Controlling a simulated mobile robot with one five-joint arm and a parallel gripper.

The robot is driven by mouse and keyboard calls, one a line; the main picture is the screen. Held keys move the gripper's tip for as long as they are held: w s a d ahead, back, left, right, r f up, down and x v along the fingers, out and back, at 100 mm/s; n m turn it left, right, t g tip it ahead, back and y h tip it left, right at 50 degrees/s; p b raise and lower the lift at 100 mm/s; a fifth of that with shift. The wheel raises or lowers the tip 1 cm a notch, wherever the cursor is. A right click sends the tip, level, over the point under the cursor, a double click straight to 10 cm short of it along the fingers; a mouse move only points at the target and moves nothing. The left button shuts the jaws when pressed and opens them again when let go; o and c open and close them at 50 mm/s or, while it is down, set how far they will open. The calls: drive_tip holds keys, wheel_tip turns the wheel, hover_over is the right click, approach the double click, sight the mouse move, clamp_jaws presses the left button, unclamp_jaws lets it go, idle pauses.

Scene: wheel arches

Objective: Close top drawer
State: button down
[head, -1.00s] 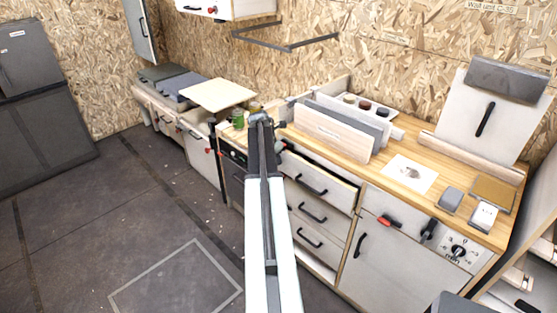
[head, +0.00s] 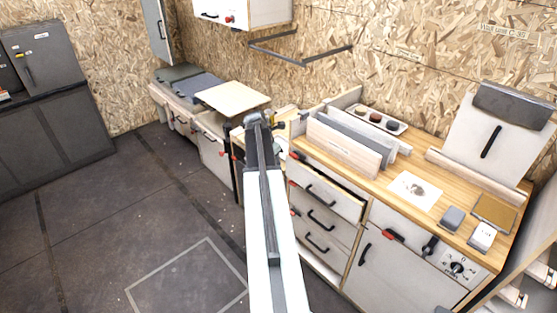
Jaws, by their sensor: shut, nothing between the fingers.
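The top drawer (head: 326,190) is the uppermost of a stack of white drawers with black handles. It stands partly open, with a dark gap showing along its top edge below the wooden worktop. The two drawers below it, the middle one (head: 316,216) and the lower one (head: 313,241), look shut. My gripper (head: 253,118) is at the far end of my raised arm, left of the drawer stack and apart from the drawer front in the picture. It is shut and empty. My arm hides the floor and cabinet edge just left of the drawers.
The wooden worktop (head: 447,186) carries upright boards (head: 343,147), a tray of small cups (head: 381,119) and a white sheet (head: 415,187). A cabinet with a knob (head: 457,268) stands right of the drawers. The dark floor (head: 130,215) at left is clear.

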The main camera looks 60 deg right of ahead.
sight(304, 180)
drive_tip(key=s+a, duration=0.2)
drive_tip(key=s, duration=0.7)
drive_tip(key=d+f+b, duration=0.2)
drive_tip(key=f+b, duration=0.1)
drive_tip(key=s+d+f+b, duration=0.1)
drive_tip(key=d+f+b, duration=0.4)
drive_tip(key=f+b, duration=0.1)
drive_tip(key=shift+s+d+f+b, duration=0.2)
drive_tip(key=shift+f+b, duration=0.1)
drive_tip(key=shift+b, duration=0.05)
